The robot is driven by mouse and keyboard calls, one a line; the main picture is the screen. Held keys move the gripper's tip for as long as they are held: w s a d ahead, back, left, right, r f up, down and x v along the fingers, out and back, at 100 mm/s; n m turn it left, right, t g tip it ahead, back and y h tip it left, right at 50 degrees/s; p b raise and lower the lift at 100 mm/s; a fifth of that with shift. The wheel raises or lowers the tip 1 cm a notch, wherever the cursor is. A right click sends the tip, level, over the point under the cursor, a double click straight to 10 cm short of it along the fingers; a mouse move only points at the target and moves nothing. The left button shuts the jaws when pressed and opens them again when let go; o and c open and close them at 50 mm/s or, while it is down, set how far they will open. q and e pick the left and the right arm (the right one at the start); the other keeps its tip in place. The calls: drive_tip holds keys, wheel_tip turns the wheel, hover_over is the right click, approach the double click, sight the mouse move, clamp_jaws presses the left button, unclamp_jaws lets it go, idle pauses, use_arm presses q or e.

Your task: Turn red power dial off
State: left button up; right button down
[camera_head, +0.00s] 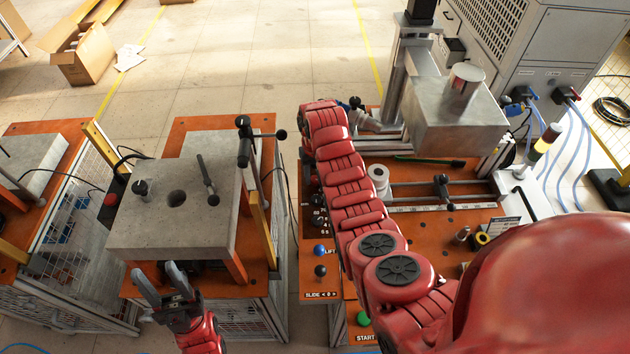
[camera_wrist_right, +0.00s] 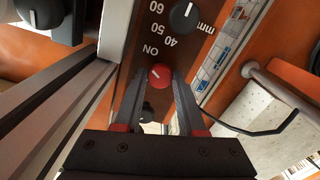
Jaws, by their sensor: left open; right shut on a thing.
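The red power dial (camera_wrist_right: 160,76) shows in the right wrist view, on a dark panel beside the word "ON". My right gripper (camera_wrist_right: 158,84) has its fingers on either side of the dial and is shut on it. In the head view my own right arm hides the dial and the right gripper. My left gripper (camera_head: 162,288) is open and empty, in front of the left grey-topped table, far from the dial.
Black knobs (camera_wrist_right: 184,16) sit on the same panel, with a metal rail (camera_wrist_right: 65,110) alongside. In the head view, a blue knob (camera_head: 320,250) and a green start button (camera_head: 363,319) lie near my right arm. A grey block (camera_head: 175,210) with levers stands at left.

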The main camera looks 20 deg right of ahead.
drive_tip(key=n+b, duration=0.2)
drive_tip(key=b, duration=0.1)
drive_tip(key=shift+f+n, duration=0.25)
drive_tip(key=shift+n, duration=0.15)
drive_tip(key=shift+r+n+b, duration=0.15)
drive_tip(key=shift+n+b, duration=0.6)
drive_tip(key=shift+n, duration=0.15)
drive_tip(key=shift+r+n, duration=0.1)
drive_tip(key=shift+n, duration=2.7)
drive_tip(key=c, duration=0.5)
unclamp_jaws()
